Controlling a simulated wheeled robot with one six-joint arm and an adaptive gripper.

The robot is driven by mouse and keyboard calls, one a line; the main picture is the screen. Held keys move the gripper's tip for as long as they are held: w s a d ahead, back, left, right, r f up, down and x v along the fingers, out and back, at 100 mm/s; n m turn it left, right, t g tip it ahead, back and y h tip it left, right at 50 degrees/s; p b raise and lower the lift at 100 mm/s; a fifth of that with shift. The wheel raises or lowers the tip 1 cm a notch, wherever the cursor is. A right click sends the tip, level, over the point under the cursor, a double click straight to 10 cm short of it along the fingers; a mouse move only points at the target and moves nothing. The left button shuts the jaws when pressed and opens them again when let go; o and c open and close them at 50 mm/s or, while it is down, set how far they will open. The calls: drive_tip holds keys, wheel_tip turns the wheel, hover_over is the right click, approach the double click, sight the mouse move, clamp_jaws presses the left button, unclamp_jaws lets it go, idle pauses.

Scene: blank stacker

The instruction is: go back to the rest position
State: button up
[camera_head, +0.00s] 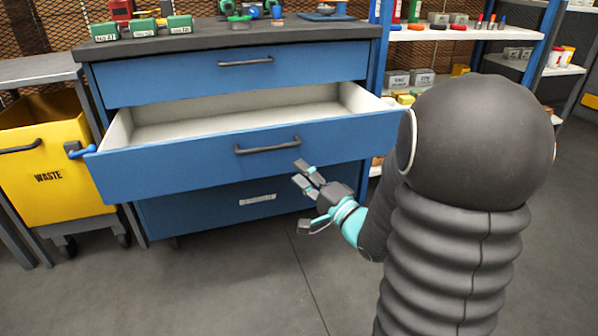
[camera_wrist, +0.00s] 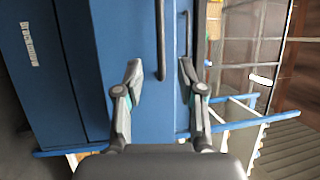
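My gripper (camera_head: 306,203) is in front of the blue drawer cabinet, just below and right of the open drawer's handle, with its fingers spread apart and nothing between them. In the wrist view my gripper (camera_wrist: 160,80) also shows open, its two fingers on either side of empty space. The middle drawer (camera_head: 190,170) is pulled out and looks empty inside. Its dark handle (camera_head: 267,146) is clear of the fingers in the head view. A dark bar handle (camera_wrist: 161,40) appears beyond the fingertips in the wrist view.
A yellow waste bin (camera_head: 50,180) stands left of the cabinet. Green boxes (camera_head: 143,28) and tools sit on the cabinet top (camera_head: 220,38). White shelves (camera_head: 455,35) with small goods stand at the back right. The grey floor in front is free.

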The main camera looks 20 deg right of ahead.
idle(0.4)
drive_tip(key=s+d+f+n+g+h, duration=0.1)
drive_tip(key=d+f+n+g+h, duration=0.4)
drive_tip(key=d+f+h, duration=0.6)
drive_tip(key=s+f+n+g+p, duration=0.1)
drive_tip(key=s+f+g, duration=0.2)
drive_tip(key=s+g, duration=0.2)
drive_tip(key=s+a+r+n+g+y+p, duration=0.1)
drive_tip(key=s+a+r+n+g, duration=0.2)
drive_tip(key=s, duration=0.4)
drive_tip(key=s+a+r+n+g+y+p, duration=0.1)
drive_tip(key=s+a+r+g+p, duration=0.1)
drive_tip(key=s+a+r, duration=0.4)
drive_tip(key=s+a+r+n+t+p, duration=0.1)
drive_tip(key=s+a+r, duration=0.2)
drive_tip(key=r, duration=0.2)
drive_tip(key=s+a+r+n+t+y+p, duration=0.1)
drive_tip(key=s+a+r, duration=0.2)
drive_tip(key=a+r, duration=0.1)
drive_tip(key=shift+r+n+p, duration=0.3)
drive_tip(key=shift+r, duration=0.5)
